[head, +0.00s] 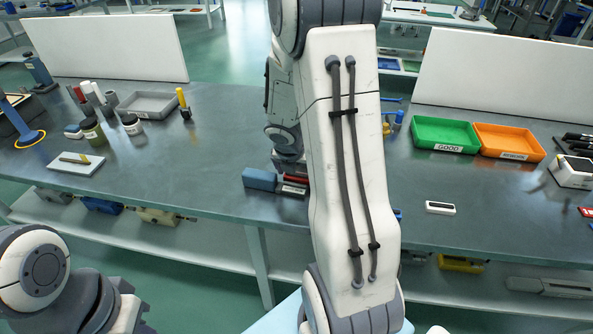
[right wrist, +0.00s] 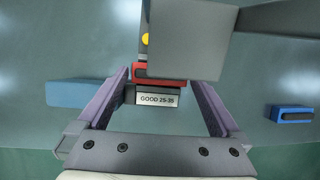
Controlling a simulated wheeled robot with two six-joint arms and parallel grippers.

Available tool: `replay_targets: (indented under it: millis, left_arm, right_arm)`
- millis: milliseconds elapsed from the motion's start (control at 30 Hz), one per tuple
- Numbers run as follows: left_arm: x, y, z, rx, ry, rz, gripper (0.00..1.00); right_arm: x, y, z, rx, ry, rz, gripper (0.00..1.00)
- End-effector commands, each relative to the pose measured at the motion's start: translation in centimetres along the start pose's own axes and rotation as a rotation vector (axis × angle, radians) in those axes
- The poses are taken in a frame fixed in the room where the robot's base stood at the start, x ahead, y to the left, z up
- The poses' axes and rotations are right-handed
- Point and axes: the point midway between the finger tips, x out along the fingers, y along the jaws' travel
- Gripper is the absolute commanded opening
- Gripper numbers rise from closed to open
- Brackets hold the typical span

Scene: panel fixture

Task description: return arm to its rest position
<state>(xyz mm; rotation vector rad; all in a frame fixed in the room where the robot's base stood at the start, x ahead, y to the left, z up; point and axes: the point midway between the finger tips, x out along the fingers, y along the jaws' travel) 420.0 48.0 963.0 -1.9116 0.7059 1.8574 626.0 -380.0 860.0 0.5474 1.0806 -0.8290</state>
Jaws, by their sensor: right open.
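My right arm (head: 352,150) fills the middle of the head view, reaching up and folding down to the bench. Its gripper (right wrist: 158,78) shows in the right wrist view with two purple-grey fingers spread wide, nothing gripped between them. Below the fingers is a grey fixture (right wrist: 186,40) with a red part (right wrist: 150,82) and a label reading "GOOD 25-35" (right wrist: 158,99). I cannot tell whether the fingers touch it. The arm hides most of that fixture in the head view. Part of my left arm (head: 40,268) shows at the lower left; its gripper is out of view.
A blue block (head: 260,179) lies left of the fixture. Green (head: 445,134) and orange (head: 508,141) bins and a small white device (head: 440,208) are to the right. Jars (head: 92,132), a grey tray (head: 147,105) and a white plate (head: 76,163) are left. Bare bench separates them.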

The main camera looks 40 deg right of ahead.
Motion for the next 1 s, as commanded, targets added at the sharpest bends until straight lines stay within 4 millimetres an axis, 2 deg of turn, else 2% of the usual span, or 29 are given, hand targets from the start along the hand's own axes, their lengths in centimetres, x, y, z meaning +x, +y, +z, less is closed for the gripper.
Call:
replay_targets:
  millis: [33, 200, 400, 567, 833, 933, 1000]
  left_arm:
    - [-1.0, 0.1, -0.1, 0.000, 0.000, 0.000, 0.00]
    - [-3.3, 0.2, -0.2, 0.000, 0.000, 0.000, 0.00]
    - [-5.1, 0.4, -0.3, 0.000, 0.000, 0.000, 0.00]
    - [-5.7, 0.4, -0.3, 0.000, 0.000, 0.000, 0.00]
    - [-5.7, 0.4, -0.3, 0.000, 0.000, 0.000, 0.00]
    - [-5.7, 0.4, -0.3, 0.000, 0.000, 0.000, 0.00]
    - [-5.8, 0.4, -0.3, 0.000, 0.000, 0.000, 0.00]
  right_arm:
    - [-1.3, 0.1, 0.3, -0.002, -0.002, 0.002, 1.00]
    - [-5.0, 0.1, 0.3, -0.002, -0.003, 0.002, 1.00]
    - [-8.3, 0.1, 0.2, -0.001, -0.003, 0.001, 1.00]
    - [-9.5, 0.0, 0.1, -0.002, -0.001, 0.001, 1.00]
    - [-9.8, 0.2, -0.2, 0.010, 0.000, 0.002, 1.00]
    - [-11.0, 1.4, -1.2, 0.092, 0.003, 0.012, 1.00]
    - [-12.7, 3.0, -2.9, 0.214, 0.015, 0.024, 1.00]
